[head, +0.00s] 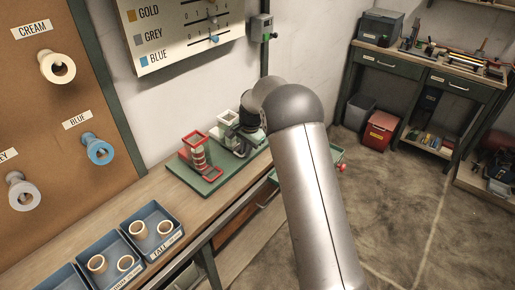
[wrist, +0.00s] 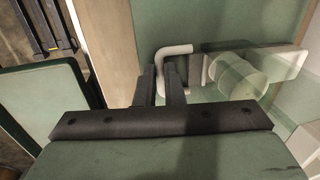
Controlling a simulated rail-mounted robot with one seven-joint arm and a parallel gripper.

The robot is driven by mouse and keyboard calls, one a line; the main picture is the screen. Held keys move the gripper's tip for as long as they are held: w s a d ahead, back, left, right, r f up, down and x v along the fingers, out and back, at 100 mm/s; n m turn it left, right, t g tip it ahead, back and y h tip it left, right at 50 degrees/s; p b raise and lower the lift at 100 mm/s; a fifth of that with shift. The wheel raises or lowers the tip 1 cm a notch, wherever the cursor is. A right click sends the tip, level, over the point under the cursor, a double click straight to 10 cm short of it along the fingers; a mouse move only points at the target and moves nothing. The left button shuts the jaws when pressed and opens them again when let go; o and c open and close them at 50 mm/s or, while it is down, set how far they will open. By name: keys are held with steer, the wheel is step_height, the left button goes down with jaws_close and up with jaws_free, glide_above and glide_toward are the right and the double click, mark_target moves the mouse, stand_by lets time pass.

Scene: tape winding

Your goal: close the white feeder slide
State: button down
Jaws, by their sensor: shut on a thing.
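The white feeder (head: 229,117) stands on the green base plate beside the red feeder (head: 196,153). My gripper (head: 243,133) is at the white feeder's front, partly hidden by my arm in the head view. In the wrist view my gripper (wrist: 160,92) is shut on the white slide handle (wrist: 174,50), a bent bar that passes between the two fingers. A pale, see-through cylindrical part (wrist: 236,76) lies just right of the handle. How far the slide is out cannot be told.
The green base plate (head: 190,180) rests on the wooden bench (head: 130,190). Blue trays (head: 104,249) with pale spools stand at the bench's near end. A pegboard (head: 40,110) with spools is at left. A wall panel (head: 180,40) hangs above the bench.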

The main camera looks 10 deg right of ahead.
steer(key=shift+w+a+r, duration=0.1)
steer(key=shift+w+r, duration=0.05)
steer(key=c, duration=1.5)
jaws_free()
steer(key=shift+a, duration=0.1)
steer(key=r, duration=0.5)
steer(key=s+d+r, duration=0.1)
steer(key=r, duration=0.5)
steer(key=s+d+r, duration=0.1)
steer(key=r, duration=0.5)
steer(key=shift+s+d+b, duration=0.1)
steer(key=shift+b, duration=0.3)
steer(key=s+d+f+n, duration=0.2)
steer(key=s+n, duration=0.1)
steer(key=s, duration=1)
steer(key=s+d+f+n+g+h, duration=0.1)
steer(key=s+f+n, duration=0.25)
steer(key=s, duration=1.05)
steer(key=s+d+f+n, duration=0.1)
steer(key=s+d+n, duration=0.15)
steer(key=s, duration=1.05)
steer(key=f+b, duration=0.6)
steer(key=f, duration=0.1)
steer(key=f+b, duration=0.3)
steer(key=shift+d+f, duration=0.15)
steer(key=shift+d, duration=0.25)
